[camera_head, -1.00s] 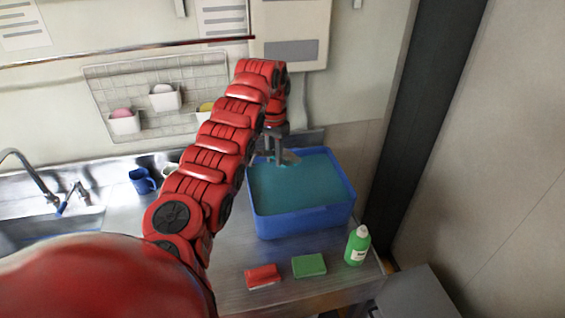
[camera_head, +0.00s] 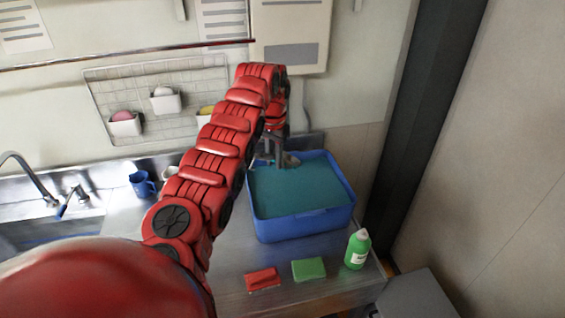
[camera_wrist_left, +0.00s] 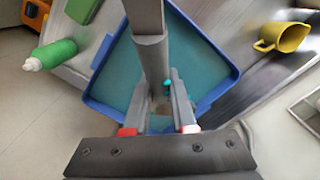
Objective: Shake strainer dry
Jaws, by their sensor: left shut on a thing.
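A blue basin (camera_head: 303,226) of teal water (camera_head: 300,195) stands on the metal counter. My left gripper (camera_head: 274,163) points down over the basin's back left part. It is shut on what seems to be the strainer (camera_head: 291,160), of which only a small pale grey piece shows beside the fingertips, close to the water. I cannot tell whether it touches the water. In the left wrist view, the gripper (camera_wrist_left: 160,122) is over the basin (camera_wrist_left: 226,72), and a grey bar (camera_wrist_left: 150,55) runs up from between the fingers. The strainer's bowl is not clear. My right gripper is out of view.
A red sponge (camera_head: 263,279), a green sponge (camera_head: 309,268) and a green bottle (camera_head: 357,249) stand along the counter in front of the basin. A blue mug (camera_head: 141,184) and the sink (camera_head: 50,226) are to the left. A yellow mug (camera_wrist_left: 272,37) shows in the left wrist view.

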